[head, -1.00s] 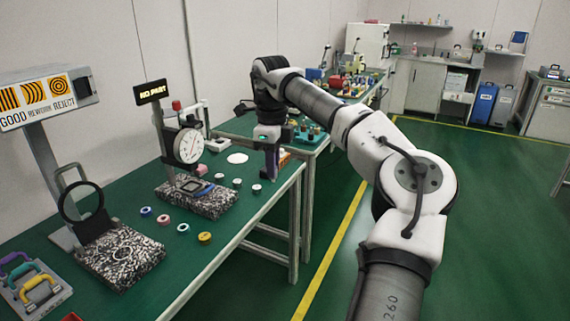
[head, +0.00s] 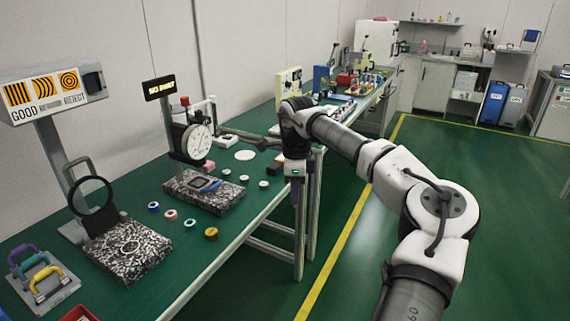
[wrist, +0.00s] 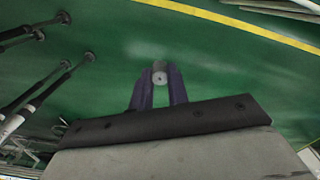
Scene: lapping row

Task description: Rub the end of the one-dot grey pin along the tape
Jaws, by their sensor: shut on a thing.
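My gripper (head: 295,190) points down in the head view, beside the right edge of the near green table, with floor behind it. In the wrist view my gripper (wrist: 159,88) has its two purple fingers shut on a grey pin (wrist: 159,76). The pin's round end faces the camera and shows one dark dot at its middle. The pin is too small to make out in the head view. I cannot pick out the tape in either view.
The green table (head: 215,243) carries a dial gauge stand (head: 197,140), a magnifier (head: 90,200), several small pins and rings, and a white disc (head: 245,155). Another table, crowded with things, stands behind. The green floor to the right is clear, with a yellow line (head: 340,250).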

